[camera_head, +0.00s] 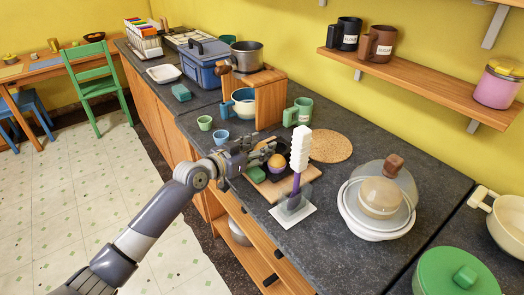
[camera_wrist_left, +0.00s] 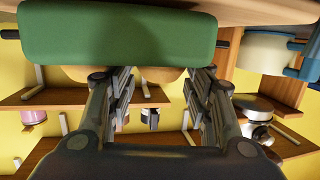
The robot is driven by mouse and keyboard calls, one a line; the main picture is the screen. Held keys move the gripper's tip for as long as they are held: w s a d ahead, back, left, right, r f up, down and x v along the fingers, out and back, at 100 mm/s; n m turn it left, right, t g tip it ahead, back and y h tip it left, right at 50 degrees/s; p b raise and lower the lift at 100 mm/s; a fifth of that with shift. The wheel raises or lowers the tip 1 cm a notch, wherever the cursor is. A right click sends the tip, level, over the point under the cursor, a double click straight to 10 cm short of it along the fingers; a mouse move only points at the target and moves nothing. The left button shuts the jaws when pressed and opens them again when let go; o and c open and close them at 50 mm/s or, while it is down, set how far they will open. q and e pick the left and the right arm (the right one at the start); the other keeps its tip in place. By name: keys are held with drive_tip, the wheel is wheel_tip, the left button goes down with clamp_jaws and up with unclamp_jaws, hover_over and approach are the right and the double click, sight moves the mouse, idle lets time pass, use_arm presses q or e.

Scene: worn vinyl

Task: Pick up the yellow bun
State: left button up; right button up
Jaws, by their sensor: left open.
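A small round thing (camera_head: 277,161) with a yellow-orange top and a purple lower part sits on a dark patch of the wooden board (camera_head: 301,180); it looks like the yellow bun. My left gripper (camera_head: 257,152) is open and empty, just left of it at low height over the board. A green block (camera_head: 257,174) lies on the board in front of the bun. In the left wrist view the green block (camera_wrist_left: 117,37) fills the top, beyond the spread fingers. Tan rounded shapes (camera_wrist_left: 165,74) show partly behind it; I cannot tell which is the bun. My right gripper is not in view.
A green mug (camera_head: 299,112), a round cork mat (camera_head: 330,146) and a glass-domed dish (camera_head: 378,197) stand around. A wooden shelf (camera_head: 412,83) hangs above.

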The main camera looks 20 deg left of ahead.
use_arm(q)
drive_tip(key=shift+w+d+f, duration=0.15)
drive_tip(key=shift+w+d, duration=0.15)
drive_tip(key=shift+w, duration=0.3)
drive_tip(key=shift+c, duration=0.2)
drive_tip(key=c, duration=0.7)
